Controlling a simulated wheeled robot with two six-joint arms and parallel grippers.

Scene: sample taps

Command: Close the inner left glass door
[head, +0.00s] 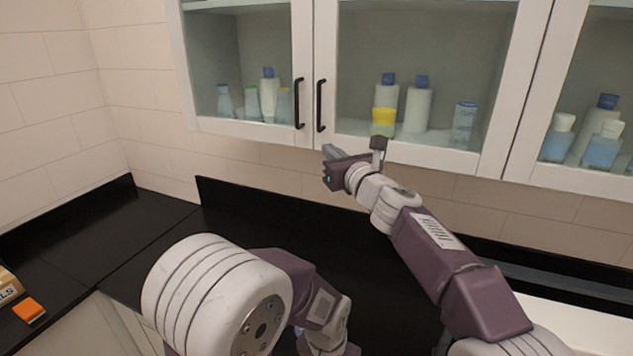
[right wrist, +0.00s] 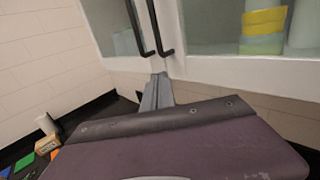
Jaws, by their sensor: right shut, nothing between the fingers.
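The wall cabinet has white-framed glass doors. The left door (head: 250,131) has a black handle (head: 299,103) on its right side. The door beside it (head: 420,155) has a black handle (head: 320,105) on its left side. These two doors meet edge to edge and look closed or nearly so; I cannot tell whether either stands slightly ajar. My right gripper (head: 329,151) is shut and empty, just below the bottom edge near the two handles. Its fingers also show in the right wrist view (right wrist: 157,88). I cannot tell whether they touch a door. My left gripper is not in view.
Bottles and jars stand behind the glass, including a yellow-topped jar (head: 382,122). A third glass door (head: 580,180) is at the right. Below is a black countertop (head: 260,215). A box (head: 8,284) and an orange item (head: 29,310) lie at the far left.

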